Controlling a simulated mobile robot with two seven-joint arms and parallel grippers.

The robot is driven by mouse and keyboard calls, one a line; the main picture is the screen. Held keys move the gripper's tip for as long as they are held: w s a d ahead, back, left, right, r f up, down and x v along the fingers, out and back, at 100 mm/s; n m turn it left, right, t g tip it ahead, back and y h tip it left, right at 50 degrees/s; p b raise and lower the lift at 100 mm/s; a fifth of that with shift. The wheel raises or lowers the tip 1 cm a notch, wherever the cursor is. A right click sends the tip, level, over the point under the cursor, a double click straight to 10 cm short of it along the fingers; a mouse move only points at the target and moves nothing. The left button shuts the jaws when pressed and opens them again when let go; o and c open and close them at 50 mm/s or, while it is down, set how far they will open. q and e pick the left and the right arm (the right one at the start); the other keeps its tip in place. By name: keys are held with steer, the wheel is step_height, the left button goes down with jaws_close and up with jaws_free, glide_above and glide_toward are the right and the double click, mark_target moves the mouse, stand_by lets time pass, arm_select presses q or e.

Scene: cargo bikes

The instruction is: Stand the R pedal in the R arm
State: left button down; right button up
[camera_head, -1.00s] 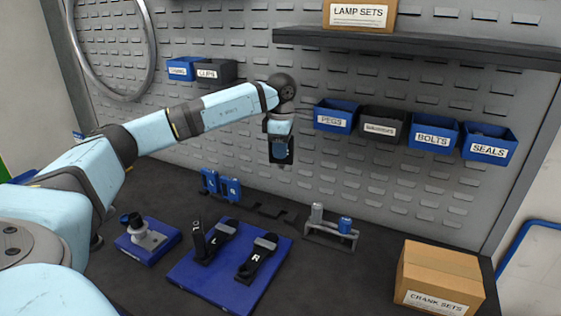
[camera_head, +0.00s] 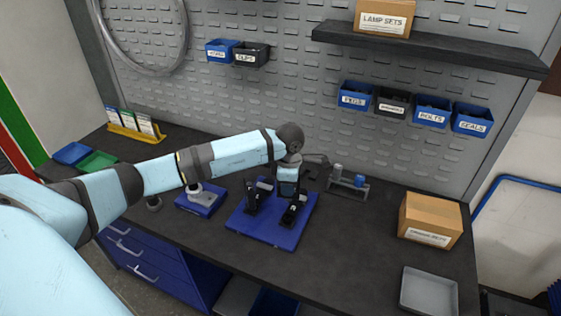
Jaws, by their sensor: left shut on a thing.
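The R arm (camera_head: 296,214) is a dark crank arm lying on the right part of a blue mat (camera_head: 247,229). The L arm (camera_head: 257,196) lies to its left, with a dark upright piece (camera_head: 250,203) at its near end. My left gripper (camera_head: 288,189) points down over the R arm. It is shut on a small dark piece that seems to be the R pedal, mostly hidden by the fingers. I cannot tell whether this piece touches the R arm. My right gripper is not in view.
A grey device on a blue base (camera_head: 201,199) stands left of the mat. A small rack (camera_head: 347,186) stands behind right, a cardboard box (camera_head: 430,219) and grey tray (camera_head: 429,290) farther right. Clear bench lies between mat and box.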

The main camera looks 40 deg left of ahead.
mark_target(288, 198)
arm_select(q)
steer(key=shift+s+d, duration=0.15)
steer(key=shift+s, duration=0.2)
steer(key=shift+f, duration=0.2)
steer(key=shift+w+d+f, duration=0.1)
steer(key=shift+f, duration=0.55)
steer(key=shift+f+b, duration=1)
steer(key=shift+f, duration=0.6)
steer(key=shift+f+b, duration=0.55)
steer(key=shift+f, duration=0.15)
steer(key=shift+b, duration=0.3)
steer(key=shift+f+b, duration=0.5)
steer(key=shift+f, duration=0.05)
